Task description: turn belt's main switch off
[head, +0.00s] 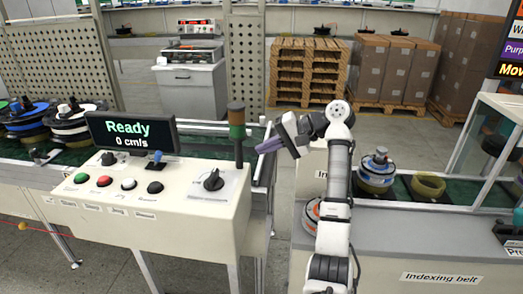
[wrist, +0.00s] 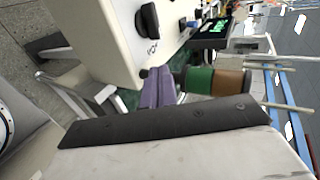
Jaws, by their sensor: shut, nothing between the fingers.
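The main switch, a black rotary knob (head: 213,179), sits on a light plate at the right end of the cream control panel (head: 200,213). It also shows at the top of the wrist view (wrist: 147,20), with small lettering beside it. My gripper (head: 258,150), with purple fingers, is shut and empty. It is right of the knob and higher in the head view, just right of the signal lamp post, and apart from the switch. The fingers also show in the wrist view (wrist: 156,88), below the knob.
The signal lamp post (head: 237,118) stands between the knob and my gripper in the picture. A display (head: 130,134) reads "Ready 0 cm/s". Several coloured push buttons, such as a red one (head: 104,181), line the panel. The indexing belt (head: 440,187) carries parts at right.

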